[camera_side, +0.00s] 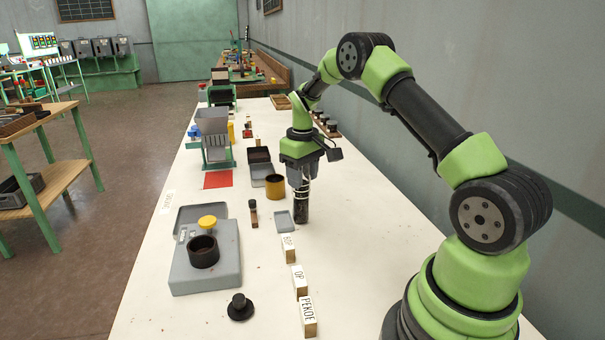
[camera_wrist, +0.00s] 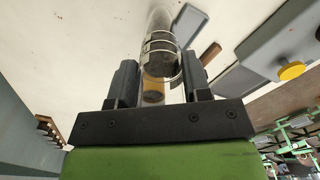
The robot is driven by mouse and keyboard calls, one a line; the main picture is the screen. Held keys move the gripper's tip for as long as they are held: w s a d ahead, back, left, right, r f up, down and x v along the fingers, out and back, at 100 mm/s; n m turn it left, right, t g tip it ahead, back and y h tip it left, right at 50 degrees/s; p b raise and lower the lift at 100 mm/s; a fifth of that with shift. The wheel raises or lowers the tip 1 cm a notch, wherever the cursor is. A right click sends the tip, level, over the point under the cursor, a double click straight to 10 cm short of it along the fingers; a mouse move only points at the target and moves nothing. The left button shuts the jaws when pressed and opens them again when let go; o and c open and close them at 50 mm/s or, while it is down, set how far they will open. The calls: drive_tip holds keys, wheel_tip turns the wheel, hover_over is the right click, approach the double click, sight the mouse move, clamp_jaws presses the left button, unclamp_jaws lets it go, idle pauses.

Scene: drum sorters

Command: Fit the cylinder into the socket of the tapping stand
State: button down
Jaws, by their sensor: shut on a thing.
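My gripper (camera_side: 299,178) is shut on a clear cylinder (camera_side: 302,212) with dark contents in its lower part. The cylinder hangs upright over the table, its lower end close to the surface; I cannot tell if it touches. In the wrist view the cylinder (camera_wrist: 160,48) with ring lines sits between the fingers of my gripper (camera_wrist: 157,78). The tapping stand (camera_side: 206,270) is a grey box left of and nearer the camera than my gripper. Its dark ring-shaped socket (camera_side: 203,253) looks empty. A yellow knob (camera_side: 208,222) stands behind the socket. The stand (camera_wrist: 270,45) is at the upper right in the wrist view.
A small grey dish (camera_side: 284,219) lies beside the cylinder, with a brush (camera_side: 253,212) left of it. A yellow-brown cup (camera_side: 275,187) stands behind. Label blocks (camera_side: 299,280) line the table in front. A black knobbed lid (camera_side: 240,307) lies in front of the stand.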

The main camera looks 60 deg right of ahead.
drive_tip(key=c, duration=0.6)
unclamp_jaws()
drive_tip(key=shift+o, duration=0.2)
drive_tip(key=shift+r, duration=0.1)
wheel_tip(320, 180, up, 12)
drive_tip(key=s+a+r+t, duration=0.2)
drive_tip(key=s+a+r, duration=0.3)
drive_tip(key=a, duration=0.4)
drive_tip(key=s+a+r+m+t, duration=0.1)
drive_tip(key=s+a+r+t, duration=0.2)
drive_tip(key=s+a+r, duration=0.3)
drive_tip(key=s+a, duration=0.2)
drive_tip(key=a, duration=0.1)
drive_tip(key=shift+s+r+y, duration=0.15)
drive_tip(key=shift+s+y, duration=0.1)
drive_tip(key=shift+y, duration=0.15)
drive_tip(key=shift+o, duration=0.2)
drive_tip(key=s+a+f+m+t+y, duration=0.1)
drive_tip(key=s+a+f+t, duration=0.1)
drive_tip(key=s, duration=0.5)
drive_tip(key=shift+s+a+f, duration=0.15)
drive_tip(key=shift+a+f, duration=0.2)
drive_tip(key=shift+a, duration=0.45)
drive_tip(key=shift+o, duration=0.2)
drive_tip(key=shift+s+a+f, duration=0.1)
drive_tip(key=shift+s+f, duration=0.1)
drive_tip(key=shift+s, duration=0.1)
